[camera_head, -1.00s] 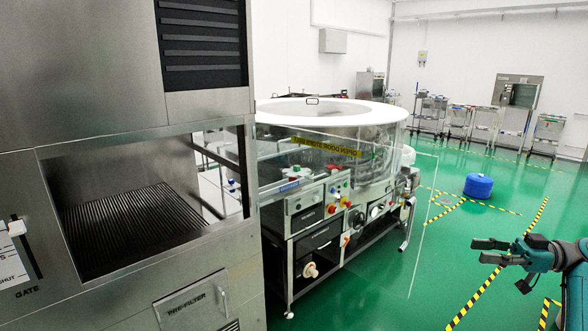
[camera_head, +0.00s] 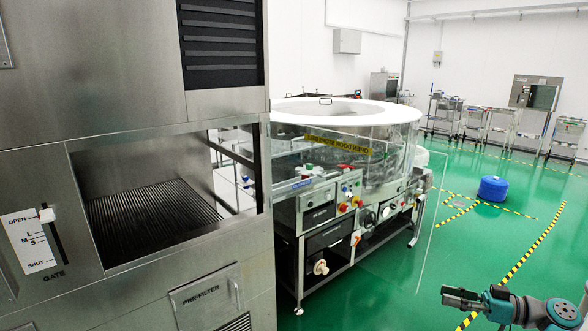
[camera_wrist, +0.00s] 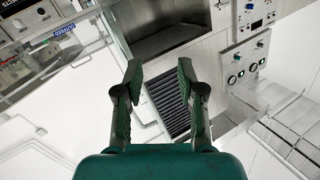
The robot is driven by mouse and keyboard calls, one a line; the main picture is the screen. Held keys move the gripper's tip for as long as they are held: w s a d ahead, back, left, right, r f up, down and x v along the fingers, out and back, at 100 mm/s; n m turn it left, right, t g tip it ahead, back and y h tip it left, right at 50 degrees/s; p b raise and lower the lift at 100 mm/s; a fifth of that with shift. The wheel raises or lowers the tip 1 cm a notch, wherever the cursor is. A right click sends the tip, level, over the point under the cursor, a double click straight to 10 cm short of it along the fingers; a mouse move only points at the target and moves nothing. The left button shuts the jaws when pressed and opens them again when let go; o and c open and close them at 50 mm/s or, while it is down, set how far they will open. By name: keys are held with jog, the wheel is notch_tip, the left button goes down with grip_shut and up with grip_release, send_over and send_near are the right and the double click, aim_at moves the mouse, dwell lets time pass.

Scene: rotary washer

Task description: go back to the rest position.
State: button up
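My gripper (camera_head: 461,299) is at the lower right of the head view, out over the green floor and away from the machines. In the wrist view my gripper (camera_wrist: 157,85) shows two dark green fingers standing apart with nothing between them. The rotary washer (camera_head: 345,112), with its white round top and clear side wall, stands in the middle of the head view. The steel cabinet (camera_head: 225,108) with an open chamber stands at the left, and its gate slider (camera_head: 46,215) is at the upper end of its slot.
A blue drum (camera_head: 492,188) stands on the green floor (camera_head: 450,255) at the right, near yellow-black floor tape. Several steel stands line the back wall. A clear panel stands beside the washer. The floor between washer and arm is clear.

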jog(key=s+a+f+m+t+h, duration=0.1)
jog(key=s+a+f+m+h, duration=0.1)
jog(key=a+f, duration=0.35)
jog(key=s+a+f+m+t+h, duration=0.1)
jog(key=a+f+m, duration=0.15)
jog(key=f, duration=0.65)
jog(key=s+a+f+m+h, duration=0.2)
jog(key=a+f+m, duration=0.15)
jog(key=f, duration=0.35)
jog(key=s+a+f+m+h, duration=0.2)
jog(key=s+a+f+h, duration=0.15)
jog(key=s+f, duration=0.35)
jog(key=s+a+f+m+h, duration=0.1)
jog(key=s+a+f+h, duration=0.25)
jog(key=s+f, duration=0.4)
jog(key=s+a+r+t+h, duration=0.1)
jog(key=s+r+h, duration=0.15)
jog(key=s, duration=0.75)
jog(key=s+a+r+t+h, duration=0.1)
jog(key=s+r, duration=0.3)
jog(key=s, duration=0.6)
jog(key=s+r+t, duration=0.1)
jog(key=s+r, duration=0.5)
jog(key=r, duration=0.3)
jog(key=s+a+r+n+t, duration=0.1)
jog(key=s+r, duration=0.5)
jog(key=r, duration=0.4)
jog(key=shift+s+r+n+t, duration=0.15)
jog(key=shift+s+n+t, duration=0.15)
jog(key=shift+s+t, duration=0.1)
